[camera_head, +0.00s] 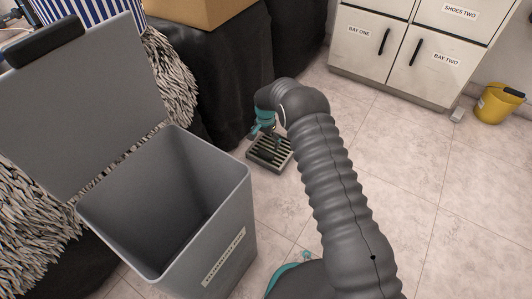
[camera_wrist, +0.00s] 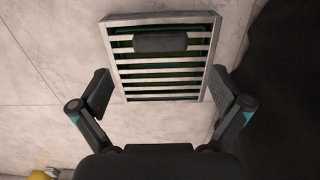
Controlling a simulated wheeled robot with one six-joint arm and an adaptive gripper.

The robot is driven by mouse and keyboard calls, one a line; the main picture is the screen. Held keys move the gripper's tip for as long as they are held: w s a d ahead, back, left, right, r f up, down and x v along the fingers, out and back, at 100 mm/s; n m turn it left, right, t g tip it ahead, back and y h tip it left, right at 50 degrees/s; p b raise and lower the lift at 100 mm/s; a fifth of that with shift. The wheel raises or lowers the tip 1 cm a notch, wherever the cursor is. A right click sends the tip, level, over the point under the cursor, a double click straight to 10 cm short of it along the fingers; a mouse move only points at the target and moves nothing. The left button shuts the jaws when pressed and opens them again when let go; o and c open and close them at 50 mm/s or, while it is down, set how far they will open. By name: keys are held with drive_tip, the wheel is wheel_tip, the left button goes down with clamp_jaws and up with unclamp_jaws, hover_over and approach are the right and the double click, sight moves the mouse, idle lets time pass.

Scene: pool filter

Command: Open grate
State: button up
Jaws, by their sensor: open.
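The grate (camera_head: 270,153) is a small slatted metal rectangle at floor level, just beyond the grey bin in the head view. In the wrist view the grate (camera_wrist: 160,86) shows pale slats with dark gaps, some green beneath, and a dark grey handle block (camera_wrist: 160,43) near its far edge. My gripper (camera_head: 272,136) is over the grate, pointing down. In the wrist view my gripper (camera_wrist: 165,92) is open, with one finger at each side of the grate's near part and nothing between them but the grate below. The gap in height between fingertips and grate is hard to judge.
A grey bin (camera_head: 237,180) with its lid up stands left of my arm. Black draped cloth (camera_head: 215,75) hangs close behind the grate; a dark surface (camera_wrist: 280,90) fills the wrist view's right. White cabinets (camera_head: 400,50) and a yellow bucket (camera_head: 496,105) stand back right. Floor on the right is clear.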

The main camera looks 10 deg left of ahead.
sight(265, 153)
wheel_tip(265, 153, down, 7)
drive_tip(key=shift+f+b, duration=0.1)
drive_tip(key=shift+b, duration=0.25)
drive_tip(key=c, duration=1.5)
drive_tip(key=shift+c, duration=0.2)
